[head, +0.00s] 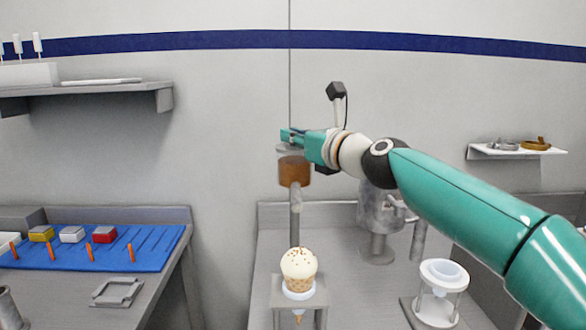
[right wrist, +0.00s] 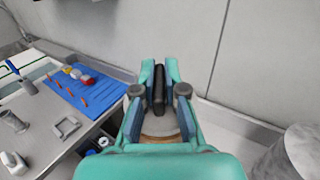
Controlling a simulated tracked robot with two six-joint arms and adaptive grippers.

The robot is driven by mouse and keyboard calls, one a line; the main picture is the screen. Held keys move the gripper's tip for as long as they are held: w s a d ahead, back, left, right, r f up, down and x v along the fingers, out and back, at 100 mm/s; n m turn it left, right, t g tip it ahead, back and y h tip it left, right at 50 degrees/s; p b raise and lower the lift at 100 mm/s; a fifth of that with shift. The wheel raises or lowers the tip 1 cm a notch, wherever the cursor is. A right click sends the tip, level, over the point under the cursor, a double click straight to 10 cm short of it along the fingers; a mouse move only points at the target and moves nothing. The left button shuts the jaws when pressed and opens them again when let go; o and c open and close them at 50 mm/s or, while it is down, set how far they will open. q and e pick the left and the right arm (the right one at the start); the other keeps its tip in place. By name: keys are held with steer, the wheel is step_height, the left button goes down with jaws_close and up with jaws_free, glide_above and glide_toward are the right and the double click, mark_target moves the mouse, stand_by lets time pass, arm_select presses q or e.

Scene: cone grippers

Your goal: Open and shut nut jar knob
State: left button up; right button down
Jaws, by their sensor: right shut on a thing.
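The nut jar (head: 295,172) is a clear container with brown contents, held up at the wall above the counter, with a grey spout (head: 295,197) below it. My right gripper (head: 292,136) is at the top of the jar. In the right wrist view its fingers are shut on a dark, bar-shaped knob (right wrist: 159,88), one on each side. Part of the jar's pale rim and brown contents shows under the fingers there. My left gripper is in neither view.
A cone with cream and sprinkles (head: 298,265) stands upright in a holder below the spout. A white cup stand (head: 441,280) and a grey metal machine (head: 379,222) are to the right. A blue mat (head: 150,262) with small blocks lies on the left table. The wall is close behind the jar.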

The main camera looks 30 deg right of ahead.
steer(key=shift+w+d+f+n+y+b, duration=0.1)
steer(key=shift+f+n+y+b, duration=0.25)
steer(key=shift+y, duration=0.25)
steer(key=shift+n+y, duration=0.25)
steer(key=shift+y, duration=0.25)
steer(key=shift+r+n+y, duration=0.15)
steer(key=shift+n+y, duration=0.35)
steer(key=shift+y, duration=0.1)
steer(key=shift+r+n+g+y, duration=0.15)
steer(key=shift+n+g+y, duration=0.25)
steer(key=shift+y, duration=0.2)
steer(key=n+g+y+p, duration=0.2)
steer(key=y+p, duration=0.1)
steer(key=p, duration=0.3)
steer(key=n+g+y+p, duration=0.3)
steer(key=p, duration=0.4)
steer(key=n+g+y+p, duration=0.2)
steer(key=n+y+p, duration=0.1)
steer(key=p, duration=0.4)
steer(key=shift+r+y, duration=0.25)
steer(key=shift+y, duration=0.25)
arm_select(q)
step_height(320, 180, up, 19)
steer(key=p, duration=0.1)
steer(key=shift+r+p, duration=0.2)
steer(key=shift+p, duration=0.1)
arm_select(e)
steer(key=shift+f+n+g, duration=0.25)
steer(key=shift+n+g, duration=0.05)
steer(key=shift+g, duration=0.2)
